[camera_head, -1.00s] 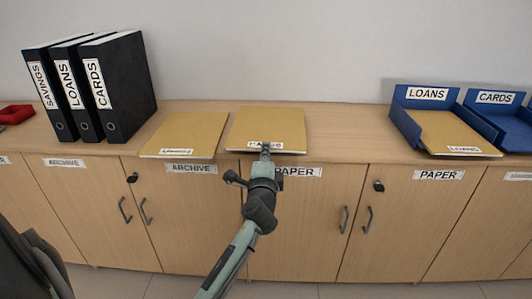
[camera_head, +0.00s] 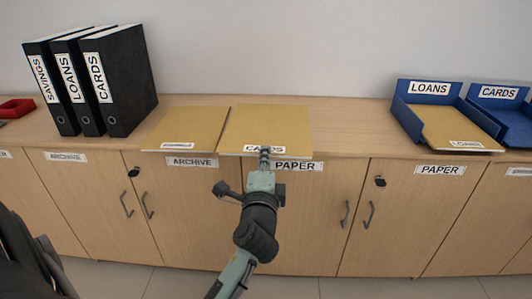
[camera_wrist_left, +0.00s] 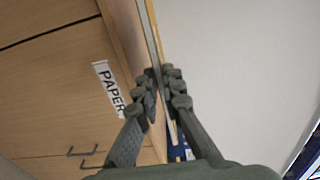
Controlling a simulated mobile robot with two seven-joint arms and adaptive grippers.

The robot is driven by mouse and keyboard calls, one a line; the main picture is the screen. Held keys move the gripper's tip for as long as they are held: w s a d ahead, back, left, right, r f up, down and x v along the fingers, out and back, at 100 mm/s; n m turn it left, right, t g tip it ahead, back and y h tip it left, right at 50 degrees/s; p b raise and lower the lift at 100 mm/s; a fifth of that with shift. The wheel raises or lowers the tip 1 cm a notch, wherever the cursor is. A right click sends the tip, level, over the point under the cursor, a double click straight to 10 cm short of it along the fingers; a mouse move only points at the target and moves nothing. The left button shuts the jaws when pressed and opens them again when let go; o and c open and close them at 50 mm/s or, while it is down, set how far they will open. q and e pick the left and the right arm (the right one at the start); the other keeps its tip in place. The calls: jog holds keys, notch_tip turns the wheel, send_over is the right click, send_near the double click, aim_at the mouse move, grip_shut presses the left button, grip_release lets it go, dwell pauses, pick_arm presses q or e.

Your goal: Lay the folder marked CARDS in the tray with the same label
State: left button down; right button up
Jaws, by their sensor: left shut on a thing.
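The tan folder marked CARDS (camera_head: 265,125) is at the middle of the counter, its front edge jutting over the counter's front edge. My left gripper (camera_head: 264,156) is shut on that front edge, just below the label. In the left wrist view the fingers (camera_wrist_left: 161,88) close on the folder's thin edge (camera_wrist_left: 153,40). I cannot tell how far the folder is raised. My right gripper is not in view.
The blue LOANS tray (camera_head: 428,88) holds a LOANS folder (camera_head: 458,130), left of the CARDS tray. Another tan folder (camera_head: 185,128) lies left of mine. Black binders (camera_head: 125,85) and a red tray (camera_head: 15,108) stand at left. The counter (camera_head: 355,125) between folder and trays is clear.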

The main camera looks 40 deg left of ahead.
pick_arm(q)
jog(key=shift+s+d+r, duration=0.25)
jog(key=shift+s+d, duration=0.1)
jog(key=shift+s, duration=0.2)
jog(key=shift+s+d+r, duration=0.2)
jog(key=shift+s+d, duration=0.1)
jog(key=shift+s, duration=0.25)
jog(key=shift+s+d+r, duration=0.25)
jog(key=shift+s+d, duration=0.1)
jog(key=shift+s, duration=0.2)
